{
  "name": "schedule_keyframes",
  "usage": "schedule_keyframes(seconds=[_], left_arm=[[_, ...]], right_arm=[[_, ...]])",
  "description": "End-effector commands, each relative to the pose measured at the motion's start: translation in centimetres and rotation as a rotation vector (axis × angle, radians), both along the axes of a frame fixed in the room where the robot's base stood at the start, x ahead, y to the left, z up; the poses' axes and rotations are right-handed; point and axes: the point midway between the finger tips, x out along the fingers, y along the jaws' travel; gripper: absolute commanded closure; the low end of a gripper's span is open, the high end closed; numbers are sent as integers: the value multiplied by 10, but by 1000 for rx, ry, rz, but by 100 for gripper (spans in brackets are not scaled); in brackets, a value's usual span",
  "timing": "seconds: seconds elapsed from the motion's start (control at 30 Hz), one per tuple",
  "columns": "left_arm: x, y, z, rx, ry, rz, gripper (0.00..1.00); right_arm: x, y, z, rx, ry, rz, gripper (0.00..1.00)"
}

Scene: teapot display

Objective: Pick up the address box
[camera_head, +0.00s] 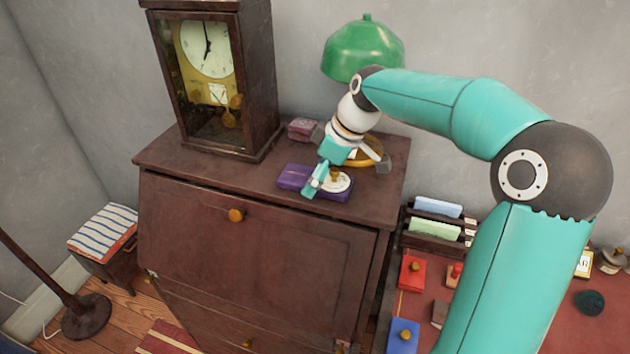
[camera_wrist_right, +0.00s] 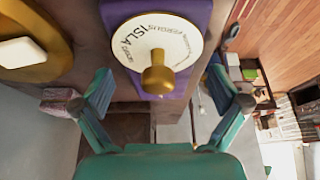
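A purple box (camera_head: 294,177) lies on top of the brown cabinet, with a round white lettered disc (camera_head: 340,183) and a gold knob on it. I take it to be the address box. In the right wrist view the purple box (camera_wrist_right: 201,14) is at the top, its disc (camera_wrist_right: 135,42) and gold knob (camera_wrist_right: 158,77) facing the camera. My right gripper (camera_head: 338,169) is over the box; in the wrist view its fingers (camera_wrist_right: 160,92) are spread wide with nothing between them, the knob just beyond. It partly hides the box in the head view. My left gripper is not in view.
A tall clock (camera_head: 215,75) stands on the cabinet (camera_head: 200,165) at left. A green lamp (camera_head: 362,48) stands behind my right gripper, and a small pinkish box (camera_head: 302,129) lies beside it. A lower desk at right holds red (camera_head: 412,274) and blue (camera_head: 403,336) boxes and a letter rack.

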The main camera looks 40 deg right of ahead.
Motion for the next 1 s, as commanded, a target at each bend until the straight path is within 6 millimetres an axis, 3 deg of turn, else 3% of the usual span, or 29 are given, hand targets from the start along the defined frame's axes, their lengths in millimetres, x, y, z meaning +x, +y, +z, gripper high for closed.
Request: schedule_keyframes(seconds=[0.07,0.4,0.77,1.0], left_arm=[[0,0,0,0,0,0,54],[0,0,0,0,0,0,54],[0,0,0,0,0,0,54],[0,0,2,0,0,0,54]], right_arm=[[0,0,0,0,0,0,14],[0,0,0,-1,0,0,70],[0,0,4,-1,-3,-1,71],[1,0,26,-2,-4,1,71]])
